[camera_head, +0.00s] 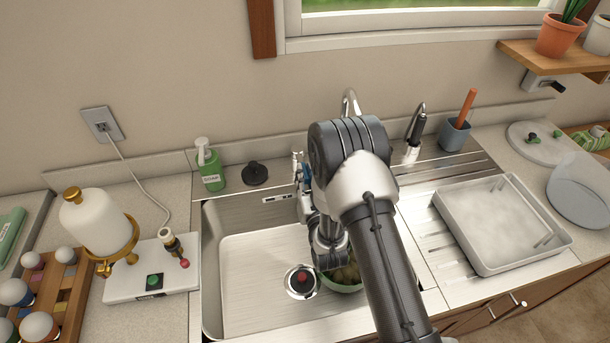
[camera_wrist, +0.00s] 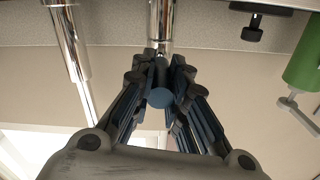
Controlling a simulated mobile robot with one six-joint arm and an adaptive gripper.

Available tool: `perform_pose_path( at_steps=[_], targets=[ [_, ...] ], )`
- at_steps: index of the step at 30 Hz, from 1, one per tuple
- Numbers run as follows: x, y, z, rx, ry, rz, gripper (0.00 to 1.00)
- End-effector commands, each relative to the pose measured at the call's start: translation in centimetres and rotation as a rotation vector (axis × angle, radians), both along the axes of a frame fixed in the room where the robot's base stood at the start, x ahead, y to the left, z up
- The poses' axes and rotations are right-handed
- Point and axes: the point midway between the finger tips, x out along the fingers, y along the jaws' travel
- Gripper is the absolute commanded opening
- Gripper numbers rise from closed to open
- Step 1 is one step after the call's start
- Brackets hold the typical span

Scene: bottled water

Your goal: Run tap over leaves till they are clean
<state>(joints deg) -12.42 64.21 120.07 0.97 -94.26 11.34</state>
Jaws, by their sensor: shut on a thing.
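A green bowl (camera_head: 343,288) with yellow-green leaves (camera_head: 347,273) sits in the sink basin (camera_head: 245,255), partly hidden behind my arm. The chrome tap (camera_head: 349,103) rises behind my arm, which hides most of it. My gripper (camera_head: 300,180) is at the back of the sink, left of the tap spout. In the wrist view my gripper (camera_wrist: 160,72) is closed around a round blue-grey end (camera_wrist: 160,98), which looks like the tap handle, in front of a chrome post (camera_wrist: 161,22). I cannot see any running water; my arm covers that spot.
A drain with a red centre (camera_head: 302,281) is left of the bowl. A green soap bottle (camera_head: 209,167) and black stopper (camera_head: 255,173) stand behind the basin. A white tray (camera_head: 480,255) lies on the right drainboard. A blue cup with a brush (camera_head: 455,133) stands behind it.

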Motion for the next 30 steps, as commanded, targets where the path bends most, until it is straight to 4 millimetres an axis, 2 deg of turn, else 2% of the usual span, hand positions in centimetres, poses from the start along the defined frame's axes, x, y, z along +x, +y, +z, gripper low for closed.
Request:
perform_pose_path(
  at_steps=[7, 16, 29, 30],
  targets=[
    [0.1, 0.0, 0.6, -0.004, 0.018, 0.001, 0.00],
    [0.4, 0.1, 2.8, -0.039, 0.194, 0.001, 0.00],
    [0.4, 0.1, 2.6, -0.049, 0.239, 0.001, 0.00],
    [0.4, 0.1, 2.6, -0.049, 0.239, 0.001, 0.16]
  ],
)
